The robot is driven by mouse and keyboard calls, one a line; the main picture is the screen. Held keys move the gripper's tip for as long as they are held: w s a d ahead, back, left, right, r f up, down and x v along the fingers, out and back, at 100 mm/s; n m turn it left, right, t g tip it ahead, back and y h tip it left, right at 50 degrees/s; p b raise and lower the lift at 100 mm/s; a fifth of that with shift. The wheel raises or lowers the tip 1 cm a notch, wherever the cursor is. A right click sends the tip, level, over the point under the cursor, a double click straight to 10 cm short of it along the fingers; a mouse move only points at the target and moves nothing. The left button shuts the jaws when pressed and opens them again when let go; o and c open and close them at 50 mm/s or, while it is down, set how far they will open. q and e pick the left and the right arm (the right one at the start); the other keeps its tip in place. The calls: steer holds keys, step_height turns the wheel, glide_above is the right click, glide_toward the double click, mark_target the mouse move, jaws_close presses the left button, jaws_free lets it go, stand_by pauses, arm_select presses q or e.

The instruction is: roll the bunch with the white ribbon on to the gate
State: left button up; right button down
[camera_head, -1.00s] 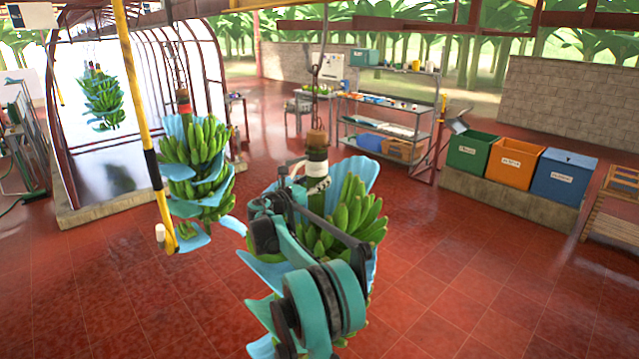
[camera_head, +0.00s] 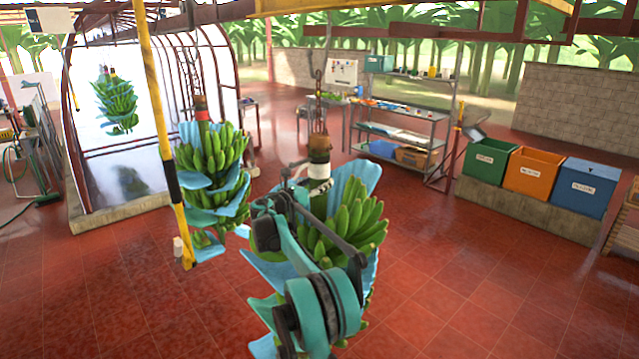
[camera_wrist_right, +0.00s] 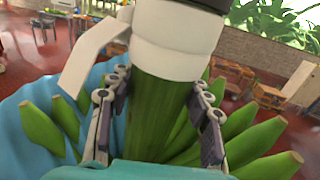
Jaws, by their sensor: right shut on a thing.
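The bunch with the white ribbon (camera_head: 352,215) hangs upright, green fingers wrapped with blue sheets, from a hook and chain. The white ribbon (camera_head: 319,171) is tied round its stem; in the wrist view it fills the top middle (camera_wrist_right: 172,55). My right gripper (camera_head: 306,188) is shut on the green stem (camera_wrist_right: 155,115) just below the ribbon, one finger each side. My arm hides part of the bunch. An arched metal frame (camera_head: 190,75) stands at the left on a low kerb; I cannot tell if it is the gate. My left gripper is not in view.
A second bunch (camera_head: 215,160) with a red ribbon (camera_head: 201,108) hangs close at left, beside a yellow pole (camera_head: 163,120). Shelves (camera_head: 400,135) stand behind; green, orange and blue bins (camera_head: 535,172) stand at right. The red tiled floor is open at right.

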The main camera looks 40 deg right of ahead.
steer(key=c, duration=1.1)
jaws_free()
steer(key=shift+w, duration=0.1)
steer(key=o, duration=0.4)
steer(key=shift+f, duration=0.1)
steer(key=shift+w, duration=0.2)
steer(key=shift+s, duration=0.1)
steer(key=shift+a, duration=0.15)
steer(key=shift+s+a, duration=0.1)
steer(key=shift+a, duration=0.2)
steer(key=a, duration=0.3)
steer(key=s+a, duration=0.1)
steer(key=a, duration=0.3)
steer(key=s+a, duration=0.1)
steer(key=a, duration=0.3)
